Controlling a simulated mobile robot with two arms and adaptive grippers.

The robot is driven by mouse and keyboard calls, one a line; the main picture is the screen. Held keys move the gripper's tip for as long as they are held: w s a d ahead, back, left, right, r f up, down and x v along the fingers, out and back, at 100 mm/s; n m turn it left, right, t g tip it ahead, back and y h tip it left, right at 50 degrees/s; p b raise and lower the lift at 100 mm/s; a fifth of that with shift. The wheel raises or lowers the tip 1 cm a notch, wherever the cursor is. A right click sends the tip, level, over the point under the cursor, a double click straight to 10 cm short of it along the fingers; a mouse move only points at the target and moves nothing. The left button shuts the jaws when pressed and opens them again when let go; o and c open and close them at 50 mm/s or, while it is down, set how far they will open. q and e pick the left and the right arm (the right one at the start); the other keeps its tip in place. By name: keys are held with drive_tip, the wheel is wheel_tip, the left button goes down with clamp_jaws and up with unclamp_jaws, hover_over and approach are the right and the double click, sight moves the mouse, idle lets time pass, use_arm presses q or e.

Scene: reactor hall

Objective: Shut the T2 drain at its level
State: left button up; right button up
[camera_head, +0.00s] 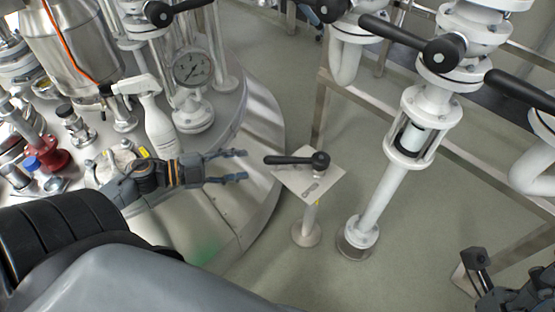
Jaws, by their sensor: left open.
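A black lever handle (292,160) lies over a square pale plate (328,178) on a short white post (309,222) in the middle of the view. The lever points left from its round hub, and a small marking shows on the plate. I cannot read a T2 label on it. My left gripper (240,165) is open and empty, its two fingers pointing right. Its fingertips are a little left of the lever's end, apart from it in the picture. Part of my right gripper (480,280) shows at the bottom right corner; its fingers are not clear.
A steel vessel top (262,130) on the left carries a pressure gauge (189,69), a white spray bottle (157,125) and several fittings. White pipes with black levers (410,40) and a sight glass (412,135) stand at the right. Grey floor lies between.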

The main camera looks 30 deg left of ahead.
sight(267, 162)
use_arm(q)
drive_tip(key=b+x, duration=0.3)
drive_tip(key=x, duration=0.8)
drive_tip(key=shift+c, duration=0.5)
clamp_jaws()
